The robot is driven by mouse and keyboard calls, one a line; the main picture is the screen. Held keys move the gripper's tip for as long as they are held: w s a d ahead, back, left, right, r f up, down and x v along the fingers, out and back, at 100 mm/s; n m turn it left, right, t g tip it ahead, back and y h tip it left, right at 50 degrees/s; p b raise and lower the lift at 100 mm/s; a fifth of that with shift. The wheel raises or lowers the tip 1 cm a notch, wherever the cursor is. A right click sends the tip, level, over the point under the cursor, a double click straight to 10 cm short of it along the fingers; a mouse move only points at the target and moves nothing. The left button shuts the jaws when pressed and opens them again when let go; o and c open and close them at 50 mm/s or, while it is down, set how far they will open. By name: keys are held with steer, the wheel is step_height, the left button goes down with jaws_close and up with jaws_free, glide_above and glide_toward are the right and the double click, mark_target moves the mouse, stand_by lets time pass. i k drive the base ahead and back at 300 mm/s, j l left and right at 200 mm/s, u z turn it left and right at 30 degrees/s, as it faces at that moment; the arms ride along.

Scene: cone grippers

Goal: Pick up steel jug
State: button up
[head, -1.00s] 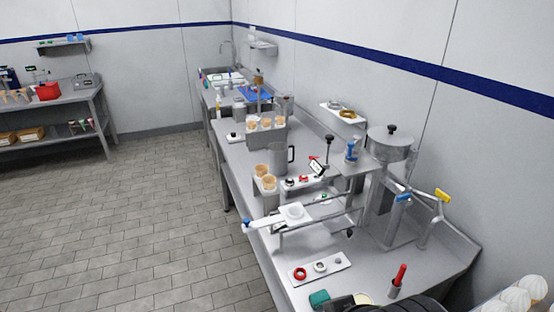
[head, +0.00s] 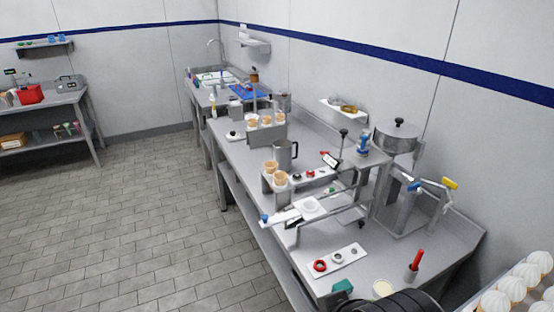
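The steel jug (head: 283,156) stands upright on the long steel counter, in the middle of the head view. It is a plain grey cylinder with a black handle (head: 295,150) on its right side. Its lower part is partly hidden behind the small stand with cones in front of it.
Cones (head: 275,174) stand close in front of the jug, and a steel holder with more cones (head: 266,122) stands behind it. A lidded steel machine (head: 396,142) is at the right. Open tiled floor (head: 150,210) lies left of the counter.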

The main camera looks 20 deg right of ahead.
mark_target(286, 154)
steer(key=i+j, duration=0.15)
steer(key=j, duration=0.15)
steer(key=i+j+z, duration=0.15)
steer(key=j, duration=0.2)
steer(key=i+j, duration=0.1)
steer(key=j, duration=0.25)
steer(key=i+j+z, duration=0.1)
steer(key=j, duration=0.2)
steer(key=i+j+z, duration=0.1)
steer(key=j, duration=0.25)
steer(key=i+j+z, duration=0.1)
steer(key=i, duration=0.4)
steer(key=i+j+z, duration=0.15)
steer(key=i+j, duration=0.2)
steer(key=i+j+z, duration=0.1)
steer(key=i+j, duration=0.25)
steer(key=i, duration=0.25)
steer(key=i+l+z, duration=0.15)
steer(key=i+l, duration=0.15)
steer(key=i, duration=0.2)
steer(key=i+l+z, duration=0.15)
steer(key=i, duration=0.35)
steer(key=l, duration=0.1)
